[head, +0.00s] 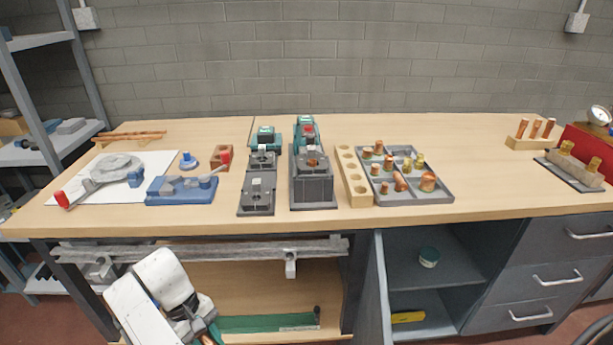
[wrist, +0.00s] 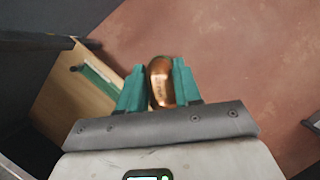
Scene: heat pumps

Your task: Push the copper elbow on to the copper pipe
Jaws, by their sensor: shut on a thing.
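My gripper (wrist: 158,88) is shut on a copper elbow (wrist: 160,82), which sits between its teal fingers in the wrist view. In the head view my arm is low in front of the bench at lower left, and its end is at the bottom edge of the picture, mostly cut off. A short copper piece (head: 312,163) shows in the top of a grey block fixture on the bench; I cannot tell for sure whether it is the copper pipe. Long copper pipes (head: 130,136) also lie at the back left of the bench. The held elbow is well apart from both.
The wooden bench (head: 480,190) carries a grey tray (head: 435,196) of fittings, a wooden holed block (head: 354,178), a blue tool (head: 182,190) and a second grey fixture (head: 257,195). A grey cabinet door (head: 377,290) stands open below. Bare floor (wrist: 250,60) shows around the gripper.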

